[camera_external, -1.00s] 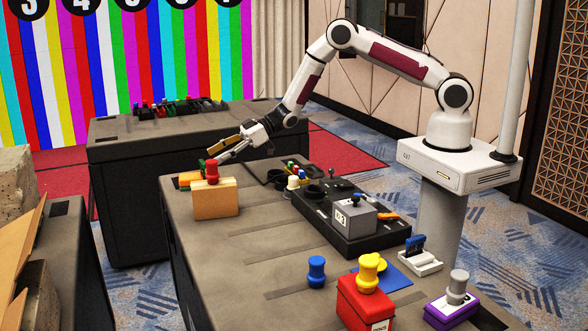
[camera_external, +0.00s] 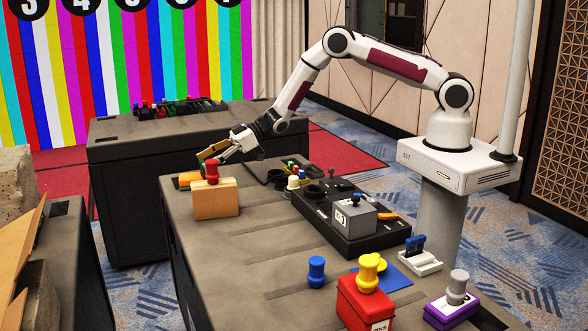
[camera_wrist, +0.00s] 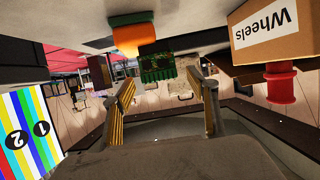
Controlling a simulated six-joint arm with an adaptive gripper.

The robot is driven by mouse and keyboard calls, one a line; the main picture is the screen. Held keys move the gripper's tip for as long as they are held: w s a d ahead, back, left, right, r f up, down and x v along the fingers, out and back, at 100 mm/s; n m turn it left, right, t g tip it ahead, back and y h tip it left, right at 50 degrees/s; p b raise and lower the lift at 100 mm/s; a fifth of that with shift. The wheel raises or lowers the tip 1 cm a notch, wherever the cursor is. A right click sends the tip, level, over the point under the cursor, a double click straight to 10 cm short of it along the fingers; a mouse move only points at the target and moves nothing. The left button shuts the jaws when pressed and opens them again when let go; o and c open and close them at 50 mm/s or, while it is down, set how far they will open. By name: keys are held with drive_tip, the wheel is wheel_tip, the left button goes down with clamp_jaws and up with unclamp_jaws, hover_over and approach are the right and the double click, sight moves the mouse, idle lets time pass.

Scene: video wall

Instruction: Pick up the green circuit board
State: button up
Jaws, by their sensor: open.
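The green circuit board (camera_wrist: 159,68) shows upright in the wrist view, straight ahead between my two fingers and apart from them. In the external view it is mostly hidden behind the red knob and my fingers; only a sliver of green (camera_external: 202,168) shows. My gripper (camera_wrist: 168,88) is open and empty, with a yellow-striped finger on each side of the board in the picture. In the external view my gripper (camera_external: 215,155) is low over the far left end of the table, behind the cardboard box.
A cardboard box (camera_external: 216,201) labelled "Wheels" in the wrist view (camera_wrist: 262,35), with a red knob (camera_external: 211,172), stands close to my gripper. An orange block (camera_external: 188,179) lies beside the board. A black control panel (camera_external: 345,235) is further right on the table (camera_external: 235,265).

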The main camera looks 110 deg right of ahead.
sight(196, 161)
drive_tip(key=shift+x, duration=1.05)
drive_tip(key=c, duration=1.2)
drive_tip(key=shift+r, duration=5)
